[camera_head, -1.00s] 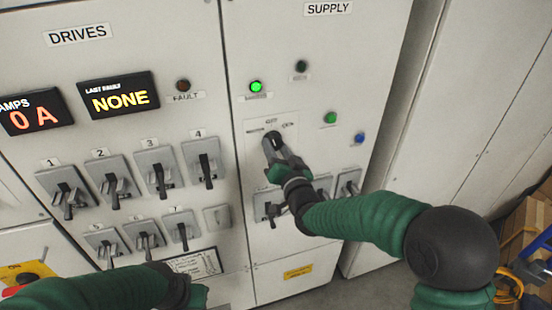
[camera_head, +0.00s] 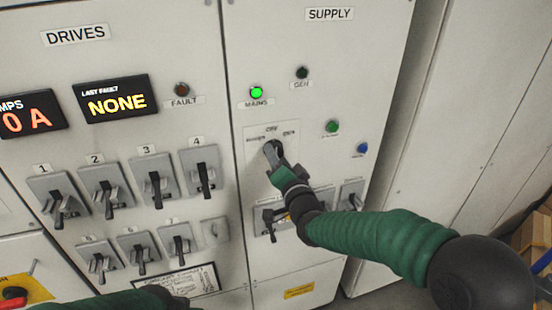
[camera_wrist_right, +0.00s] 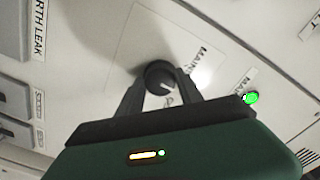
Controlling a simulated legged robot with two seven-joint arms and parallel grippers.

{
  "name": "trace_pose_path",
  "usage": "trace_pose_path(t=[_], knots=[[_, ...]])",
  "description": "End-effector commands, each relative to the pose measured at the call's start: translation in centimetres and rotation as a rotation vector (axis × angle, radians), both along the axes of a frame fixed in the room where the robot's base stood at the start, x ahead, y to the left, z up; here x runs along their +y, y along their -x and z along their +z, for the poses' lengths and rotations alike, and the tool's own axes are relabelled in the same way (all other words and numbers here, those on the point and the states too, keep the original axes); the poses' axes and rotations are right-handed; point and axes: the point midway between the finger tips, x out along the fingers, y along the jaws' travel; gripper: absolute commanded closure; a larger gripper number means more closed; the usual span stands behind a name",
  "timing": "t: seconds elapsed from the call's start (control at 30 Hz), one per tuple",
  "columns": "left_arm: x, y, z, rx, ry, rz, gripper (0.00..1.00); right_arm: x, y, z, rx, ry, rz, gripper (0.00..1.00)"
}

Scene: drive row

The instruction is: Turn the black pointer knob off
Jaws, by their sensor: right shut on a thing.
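The black pointer knob (camera_head: 271,147) sits on a pale plate on the SUPPLY panel, with small labels to its left, above it and to its right. My right gripper (camera_head: 277,161) reaches it from below right and is shut on it. In the right wrist view the fingers (camera_wrist_right: 156,88) stand on either side of the round dark knob (camera_wrist_right: 158,72). The gripper hides part of the knob, and I cannot tell which label its pointer faces. My left arm shows only at the bottom edge of the head view; its fingers are out of sight.
A lit green MAINS lamp (camera_head: 256,92) is above the knob, with a dark lamp (camera_head: 302,73) to its upper right. Numbered drive switches (camera_head: 204,172) fill the left panel. Boxes (camera_head: 532,240) stand at far right.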

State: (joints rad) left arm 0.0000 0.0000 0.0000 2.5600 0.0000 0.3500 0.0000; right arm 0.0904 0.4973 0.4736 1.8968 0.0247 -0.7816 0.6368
Motion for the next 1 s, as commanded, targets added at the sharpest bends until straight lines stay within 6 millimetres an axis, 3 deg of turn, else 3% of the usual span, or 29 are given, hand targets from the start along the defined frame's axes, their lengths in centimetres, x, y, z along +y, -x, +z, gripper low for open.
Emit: trace_pose_path(t=[0.1, 0.13, 0.27, 0.67, 0.77, 1.0], knots=[[0.0, 0.0, 0.0, 0.0, 0.0, 0.0, 1.0, -0.1, 0.0, -0.1, 0.002, 0.001, -0.003, 0.98], [0.0, 0.0, 0.0, 0.0, 0.0, 0.0, 1.0, -0.1, 0.0, -0.1, 0.002, 0.001, -0.003, 0.54], [0.0, 0.0, 0.0, 0.0, 0.0, 0.0, 1.0, -0.1, 0.0, -0.1, 0.001, 0.001, -0.001, 0.36], [0.0, 0.0, -0.5, 0.0, 0.0, 0.0, 1.0, -0.4, 0.9, -0.2, -0.002, 0.003, -0.001, 0.36], [0.0, 0.0, -1.4, 0.0, 0.0, 0.0, 1.0, -1.0, 2.8, -0.4, -0.003, 0.004, -0.002, 0.36], [0.0, 0.0, -3.4, 0.0, 0.0, 0.0, 1.0, -3.2, 9.6, -0.3, -0.005, 0.006, -0.002, 0.36]])
